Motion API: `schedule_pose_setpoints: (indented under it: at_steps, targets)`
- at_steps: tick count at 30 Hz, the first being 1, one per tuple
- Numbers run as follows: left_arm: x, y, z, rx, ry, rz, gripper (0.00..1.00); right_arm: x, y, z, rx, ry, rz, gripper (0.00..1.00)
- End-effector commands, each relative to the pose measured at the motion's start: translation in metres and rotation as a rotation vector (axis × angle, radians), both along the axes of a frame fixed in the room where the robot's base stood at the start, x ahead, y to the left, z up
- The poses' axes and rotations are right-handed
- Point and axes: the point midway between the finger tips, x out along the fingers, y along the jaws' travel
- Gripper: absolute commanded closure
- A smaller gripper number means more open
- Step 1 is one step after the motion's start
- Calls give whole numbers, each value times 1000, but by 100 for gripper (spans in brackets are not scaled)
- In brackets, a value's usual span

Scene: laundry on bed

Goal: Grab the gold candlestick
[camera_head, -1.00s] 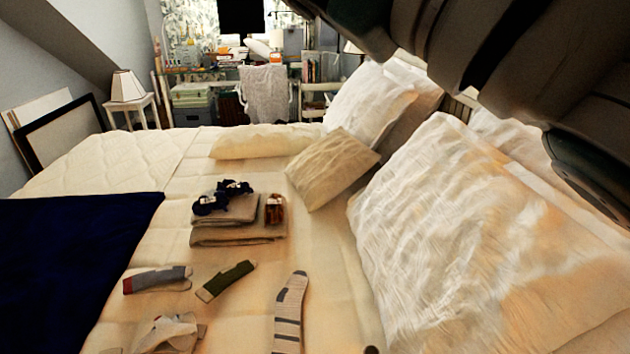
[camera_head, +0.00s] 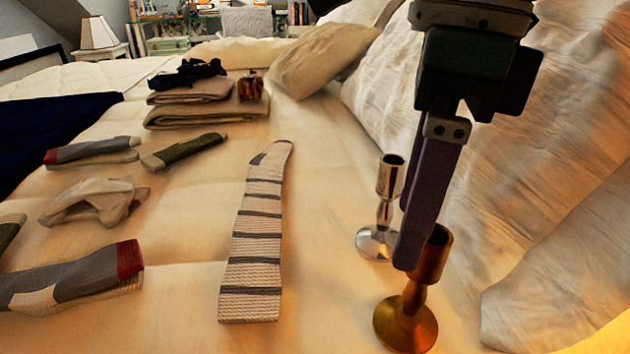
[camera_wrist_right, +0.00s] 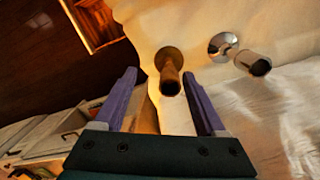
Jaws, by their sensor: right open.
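The gold candlestick (camera_head: 412,308) stands upright on the bed at the lower right of the head view. It also shows in the right wrist view (camera_wrist_right: 169,72), just ahead of the space between the fingers. My right gripper (camera_head: 405,250) points down over it, and one finger hides part of the candlestick's top. In the right wrist view the gripper (camera_wrist_right: 165,88) has its two purple fingers apart with nothing held between them. A silver candlestick (camera_head: 385,208) stands just behind the gold one; it also shows in the right wrist view (camera_wrist_right: 243,55). My left gripper is not in view.
A striped sock (camera_head: 258,235) lies left of the candlesticks. More socks (camera_head: 75,280) lie farther left, with folded cloths (camera_head: 205,112) behind. Large white pillows (camera_head: 540,160) rise close on the right. The bed between the striped sock and gold candlestick is clear.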

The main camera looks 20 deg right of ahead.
Motion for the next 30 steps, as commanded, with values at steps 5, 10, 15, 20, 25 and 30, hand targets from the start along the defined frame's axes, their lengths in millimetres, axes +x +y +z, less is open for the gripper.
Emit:
schedule_pose_setpoints:
  at_steps: [5, 10, 15, 20, 25, 30]
  targets:
    - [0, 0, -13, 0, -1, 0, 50, 3, -21, -14, -88, -3, -24, 27]
    - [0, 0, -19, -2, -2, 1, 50, 2, -21, -38, -87, 0, -24, 27]
    - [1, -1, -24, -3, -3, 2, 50, 1, -22, -59, -85, -1, -23, 27]
    - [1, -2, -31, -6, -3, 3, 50, -3, -27, -84, -85, 1, -22, 27]
    - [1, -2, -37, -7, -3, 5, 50, -3, -27, -104, -84, -2, -22, 27]
    - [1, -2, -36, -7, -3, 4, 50, -3, -27, -106, -83, -4, -21, 27]
